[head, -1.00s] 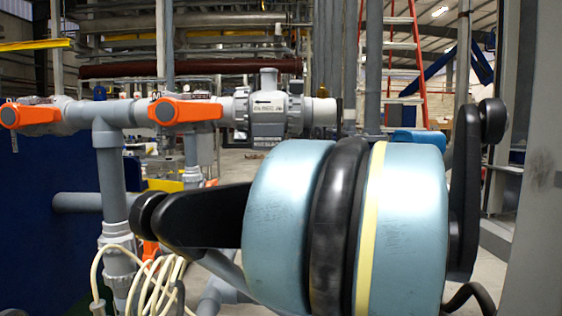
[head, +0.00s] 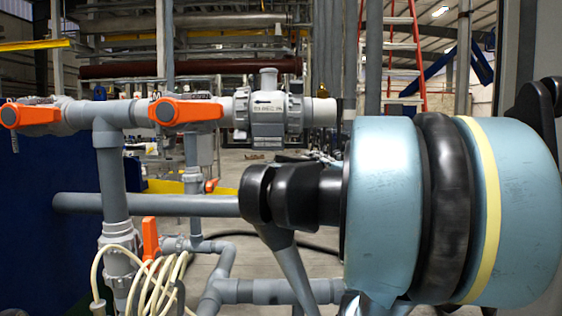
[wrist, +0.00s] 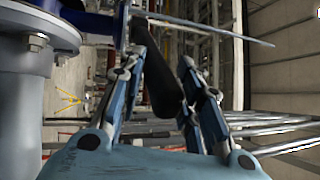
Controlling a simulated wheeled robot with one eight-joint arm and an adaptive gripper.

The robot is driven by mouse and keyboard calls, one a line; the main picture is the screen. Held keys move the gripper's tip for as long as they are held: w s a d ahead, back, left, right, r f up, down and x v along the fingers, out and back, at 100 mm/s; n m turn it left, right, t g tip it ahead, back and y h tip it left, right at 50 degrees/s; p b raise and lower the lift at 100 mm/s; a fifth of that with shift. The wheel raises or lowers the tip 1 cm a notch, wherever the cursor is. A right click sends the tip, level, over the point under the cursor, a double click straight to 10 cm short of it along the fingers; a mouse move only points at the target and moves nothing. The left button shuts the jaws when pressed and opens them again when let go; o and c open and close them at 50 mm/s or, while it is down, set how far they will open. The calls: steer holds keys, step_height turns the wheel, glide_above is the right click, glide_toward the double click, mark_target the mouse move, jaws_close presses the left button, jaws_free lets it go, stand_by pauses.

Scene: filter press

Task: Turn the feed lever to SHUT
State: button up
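In the wrist view, a black tapered handle (wrist: 163,85), which looks like the feed lever, lies between the two fingers of my gripper (wrist: 163,62). The fingers stand apart, with a gap showing beside the handle; whether either finger touches it I cannot tell. The handle's upper end runs up towards a blue valve part (wrist: 88,16) beside a grey flanged pipe (wrist: 38,50). In the head view my gripper and this handle are not visible; my arm fills the right side. No SHUT marking is readable.
In the head view, orange valve handles (head: 187,111) and (head: 30,116) sit on grey pipework (head: 112,170) at left. Coiled cream hose (head: 150,285) hangs below. A red ladder (head: 405,60) stands behind. In the wrist view, a thin flat bar (wrist: 205,28) crosses above the fingers.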

steer(key=shift+s+f, duration=0.1)
steer(key=shift+s+a, duration=0.75)
steer(key=shift+a, duration=0.35)
steer(key=shift+s+a, duration=0.35)
steer(key=shift+a, duration=0.7)
steer(key=shift+s+a, duration=0.4)
steer(key=shift+a, duration=0.65)
steer(key=shift+s+a, duration=0.35)
steer(key=shift+a, duration=2.35)
steer(key=shift+c, duration=0.7)
steer(key=shift+f, duration=0.1)
steer(key=o, duration=1)
steer(key=shift+c, duration=0.2)
